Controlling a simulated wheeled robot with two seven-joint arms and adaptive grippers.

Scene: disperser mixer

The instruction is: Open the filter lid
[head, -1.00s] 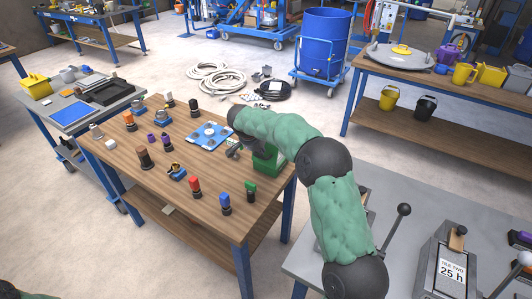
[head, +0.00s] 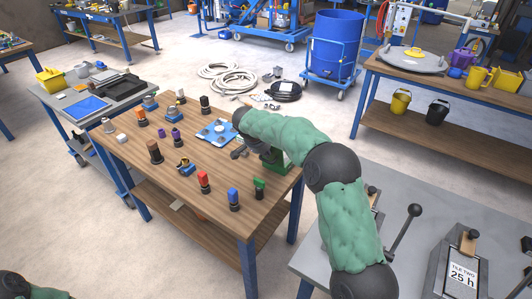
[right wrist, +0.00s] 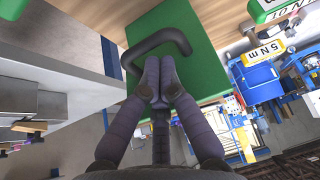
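A green block-like part (right wrist: 205,45) with a dark bent handle (right wrist: 128,62) fills the upper middle of the right wrist view; I take it to be the filter lid. In the head view a green body (head: 273,160) stands at the right end of the wooden table, partly hidden by my right arm. My right gripper (right wrist: 160,80) has its two fingers together in front of the green face, beside the handle. No part of the handle clearly shows between the fingertips. The gripper also shows in the head view (head: 239,152), small and dark. My left gripper is out of view.
The wooden table (head: 190,200) holds several coloured knobs, a blue-white plate (head: 216,131) and small fittings. A grey bench with levers (head: 404,230) stands at lower right.

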